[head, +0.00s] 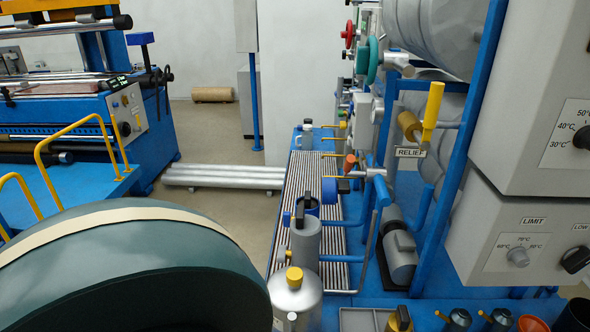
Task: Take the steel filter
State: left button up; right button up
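No part is clearly marked as the steel filter. A grey metal cylinder with a dark upright handle (306,246) stands at the near end of the slatted rack, and I cannot tell whether it is the filter. Just in front of it is a silver canister with a yellow cap (296,301), cut off by the bottom edge. A blue round fitting (309,205) sits right behind the grey cylinder and is partly hidden by it. Neither of my grippers is in view.
A large dark green rounded body (130,275) with a cream band fills the lower left. Blue posts, pipes and a yellow-handled valve (432,110) crowd the right. A grey control box (525,235) juts in there. Silver pipes (222,176) lie on the floor behind.

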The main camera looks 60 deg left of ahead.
aim_at(308, 203)
jog(key=i+l+u, duration=0.15)
jog(key=u, duration=0.3)
jog(key=i+l+u, duration=0.1)
jog(key=l+u, duration=0.2)
jog(key=u, duration=0.15)
jog(key=i+l+u, duration=0.1)
jog(key=l+u, duration=0.15)
jog(key=u, duration=0.15)
jog(key=l+u, duration=0.9)
jog(key=u, duration=0.2)
jog(key=i+j+u, duration=0.15)
jog(key=j, duration=0.2)
jog(key=j+u, duration=0.15)
jog(key=j, duration=0.15)
jog(key=i+j+u, duration=0.15)
jog(key=j, duration=0.15)
jog(key=i+j+u, duration=0.8)
jog(key=j, duration=0.15)
jog(key=i+j+z, duration=0.2)
jog(key=i+z, duration=0.15)
jog(key=i, duration=0.2)
jog(key=i+j+z, duration=0.4)
jog(key=i+z, duration=0.25)
jog(key=z, duration=0.15)
jog(key=i+z, duration=0.5)
jog(key=z, duration=0.25)
jog(key=i+j+z, duration=0.15)
jog(key=z, duration=0.25)
